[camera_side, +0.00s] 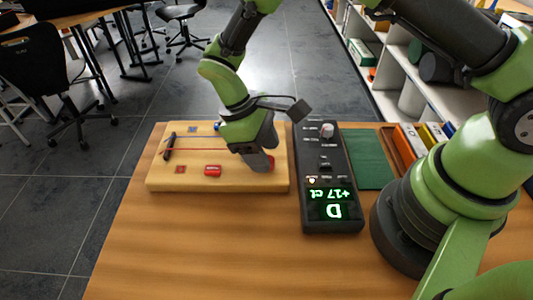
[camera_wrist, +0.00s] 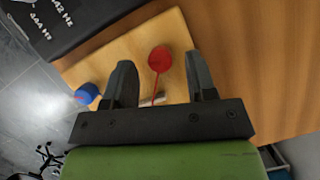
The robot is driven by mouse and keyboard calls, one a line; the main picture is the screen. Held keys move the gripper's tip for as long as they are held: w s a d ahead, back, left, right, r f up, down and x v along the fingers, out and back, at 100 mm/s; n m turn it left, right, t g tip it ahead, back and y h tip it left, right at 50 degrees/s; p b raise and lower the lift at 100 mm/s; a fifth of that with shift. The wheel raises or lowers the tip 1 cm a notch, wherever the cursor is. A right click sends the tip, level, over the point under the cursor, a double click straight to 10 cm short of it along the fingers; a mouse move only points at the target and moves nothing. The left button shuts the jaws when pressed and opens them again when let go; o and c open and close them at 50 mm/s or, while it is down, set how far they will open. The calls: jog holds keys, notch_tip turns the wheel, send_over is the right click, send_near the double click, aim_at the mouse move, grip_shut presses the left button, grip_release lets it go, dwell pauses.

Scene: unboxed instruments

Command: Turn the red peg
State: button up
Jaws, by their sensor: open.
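The red peg (camera_wrist: 160,59) stands on the pale wooden board, with a red string running from it. In the wrist view it lies between the two fingertips of my gripper (camera_wrist: 159,57), with a gap on each side. In the side view my gripper (camera_side: 258,158) is low over the right end of the board (camera_side: 160,183) and partly hides the red peg (camera_side: 270,163). The gripper is open and holds nothing. The tuner box (camera_side: 329,165) beside the board has a lit green display showing an upside-down "D" and "+17 ct".
A blue peg (camera_wrist: 87,94) stands on the board, left of my fingers in the wrist view. A green mat (camera_side: 369,160) lies right of the tuner. The table front is clear.

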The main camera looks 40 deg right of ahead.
jog(key=shift+x, duration=0.8)
jog(key=c, duration=0.9)
jog(key=shift+m, duration=0.3)
jog(key=shift+d+m+y, duration=0.1)
jog(key=shift+m+y, duration=0.55)
jog(key=shift+m, duration=0.85)
jog(key=shift+m+y, duration=0.65)
jog(key=shift+m, duration=0.85)
jog(key=o, duration=0.9)
